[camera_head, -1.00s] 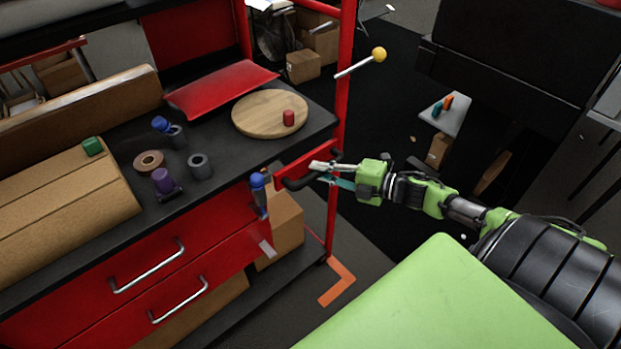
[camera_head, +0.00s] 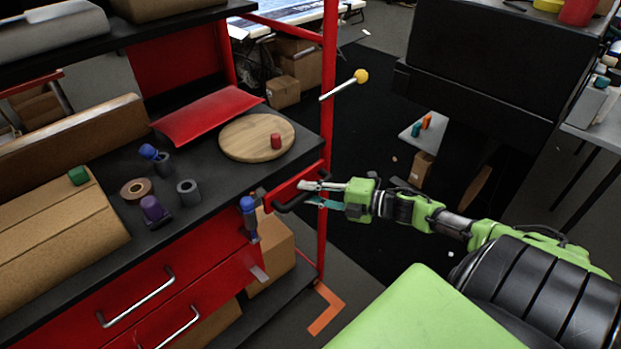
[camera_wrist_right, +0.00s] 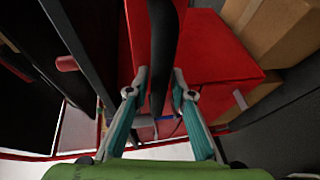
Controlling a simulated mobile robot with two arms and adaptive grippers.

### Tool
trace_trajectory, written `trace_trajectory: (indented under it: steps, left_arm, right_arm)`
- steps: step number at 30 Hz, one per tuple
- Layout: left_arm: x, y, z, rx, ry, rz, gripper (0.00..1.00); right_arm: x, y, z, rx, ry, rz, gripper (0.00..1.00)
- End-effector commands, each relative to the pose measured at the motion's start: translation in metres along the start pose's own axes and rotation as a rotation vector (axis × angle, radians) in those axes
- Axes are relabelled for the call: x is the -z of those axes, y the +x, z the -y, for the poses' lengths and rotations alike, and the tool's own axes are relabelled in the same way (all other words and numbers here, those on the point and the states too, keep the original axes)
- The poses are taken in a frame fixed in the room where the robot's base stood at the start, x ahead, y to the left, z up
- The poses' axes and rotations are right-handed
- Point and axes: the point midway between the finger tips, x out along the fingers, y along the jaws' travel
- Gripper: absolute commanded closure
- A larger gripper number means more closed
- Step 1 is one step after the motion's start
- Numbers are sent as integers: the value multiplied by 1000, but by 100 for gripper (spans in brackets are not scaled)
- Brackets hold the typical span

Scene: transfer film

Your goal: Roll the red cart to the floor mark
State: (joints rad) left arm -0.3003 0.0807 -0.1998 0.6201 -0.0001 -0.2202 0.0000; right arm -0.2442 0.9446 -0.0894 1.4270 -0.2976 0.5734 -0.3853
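The red cart (camera_head: 210,290) fills the left side of the head view, with a black top, red drawers and red posts. Its dark handle (camera_head: 290,201) sticks out at the right end. My right gripper (camera_head: 308,194) is at this handle, fingers parted. In the right wrist view the handle bar (camera_wrist_right: 162,55) runs between the two fingertips (camera_wrist_right: 160,82), with narrow gaps seeming to remain beside it. An orange L-shaped floor mark (camera_head: 328,310) lies on the floor just right of the cart's near right post foot. My left gripper is not in view.
The cart top carries a round wooden board (camera_head: 245,144), a red cylinder (camera_head: 276,141), a purple stamp-like object (camera_head: 153,209) and a cardboard box (camera_head: 50,225). A dark cabinet (camera_head: 490,70) stands at the back right. Dark floor lies open beyond my right arm.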

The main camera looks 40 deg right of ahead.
Motion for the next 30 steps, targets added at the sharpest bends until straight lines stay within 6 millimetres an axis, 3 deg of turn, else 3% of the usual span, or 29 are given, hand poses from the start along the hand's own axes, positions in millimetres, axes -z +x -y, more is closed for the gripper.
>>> trace_trajectory:
  steps: [11, 30]
  left_arm:
    - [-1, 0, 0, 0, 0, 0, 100]
    - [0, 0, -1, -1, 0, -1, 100]
  right_arm:
    - [-2, -10, 1, 3, 0, 5, 78]
    - [0, -109, 1, 2, 2, 2, 78]
